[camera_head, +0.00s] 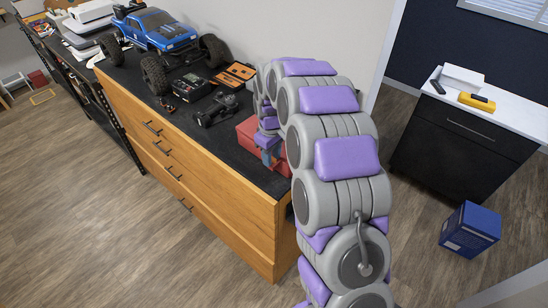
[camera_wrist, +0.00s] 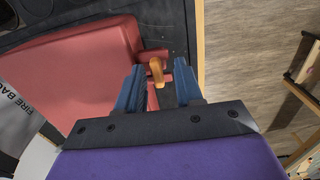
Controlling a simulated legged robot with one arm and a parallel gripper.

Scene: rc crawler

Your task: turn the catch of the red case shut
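The red case (camera_head: 248,134) lies on the dark top of the wooden drawer cabinet, partly hidden behind my arm in the head view. In the wrist view, the red case (camera_wrist: 85,65) fills the left side. Its small orange catch (camera_wrist: 156,69) is at the case's right edge, beside red tabs. My gripper (camera_wrist: 160,76) is open, with one blue finger on each side of the catch. Gaps show between the catch and both fingers. In the head view my gripper (camera_head: 269,148) is low beside the case, mostly hidden by my arm.
A blue truck (camera_head: 160,30), a small dark car (camera_head: 216,108), a black charger box (camera_head: 193,87) and an orange tool tray (camera_head: 235,74) share the cabinet top (camera_head: 235,158). A grey bag lettered "FIRE BA" (camera_wrist: 22,100) lies by the case. The cabinet's front edge is close.

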